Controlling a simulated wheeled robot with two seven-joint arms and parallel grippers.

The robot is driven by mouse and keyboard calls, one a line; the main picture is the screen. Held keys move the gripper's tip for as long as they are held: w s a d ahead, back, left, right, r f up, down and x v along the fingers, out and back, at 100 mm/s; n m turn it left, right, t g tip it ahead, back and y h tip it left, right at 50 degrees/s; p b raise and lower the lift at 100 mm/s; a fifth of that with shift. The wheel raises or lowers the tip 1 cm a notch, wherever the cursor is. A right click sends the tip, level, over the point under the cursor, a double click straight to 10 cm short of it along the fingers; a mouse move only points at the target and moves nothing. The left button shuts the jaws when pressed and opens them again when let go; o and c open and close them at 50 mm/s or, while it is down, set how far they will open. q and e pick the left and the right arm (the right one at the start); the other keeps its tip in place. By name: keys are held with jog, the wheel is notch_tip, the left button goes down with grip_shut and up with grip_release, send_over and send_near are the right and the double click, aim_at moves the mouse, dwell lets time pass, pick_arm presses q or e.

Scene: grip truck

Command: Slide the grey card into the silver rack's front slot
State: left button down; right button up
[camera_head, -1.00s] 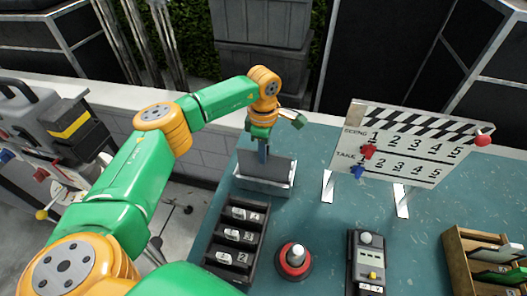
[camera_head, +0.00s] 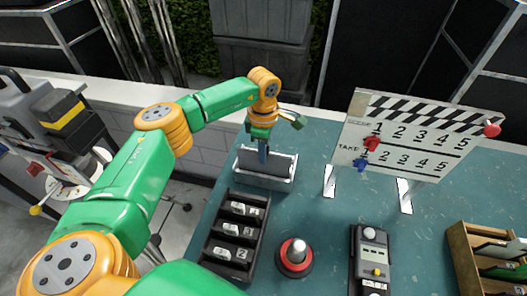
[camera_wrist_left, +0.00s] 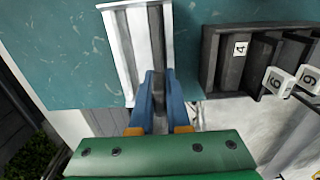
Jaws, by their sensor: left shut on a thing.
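The silver rack (camera_head: 263,181) stands at the table's back left edge. It also shows in the wrist view (camera_wrist_left: 119,45). The grey card (camera_head: 277,163) is upright and low in the rack, its lower part hidden behind the rack's front wall. My left gripper (camera_head: 263,155) comes down from above with its blue fingers shut on the card. In the wrist view the fingers (camera_wrist_left: 158,95) close on the card's edge. I cannot tell which slot the card is in or whether it touches the bottom. My right gripper is not in view.
A black tray of numbered pieces (camera_head: 234,232) lies just in front of the rack. A red-based joystick (camera_head: 295,258), a grey handset (camera_head: 371,262) and a wooden box (camera_head: 463,262) stand to the right. A clapperboard (camera_head: 411,137) stands behind them.

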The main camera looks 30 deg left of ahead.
pick_arm(q)
jog(key=shift+f+b, duration=0.95)
jog(key=shift+f, duration=0.3)
jog(key=c, duration=0.8)
grip_release()
jog(key=shift+r, duration=0.1)
jog(key=shift+r, duration=0.25)
notch_tip(320, 180, up, 6)
jog(key=shift+r+b, duration=0.1)
jog(key=shift+b, duration=0.9)
jog(key=shift+r, duration=0.2)
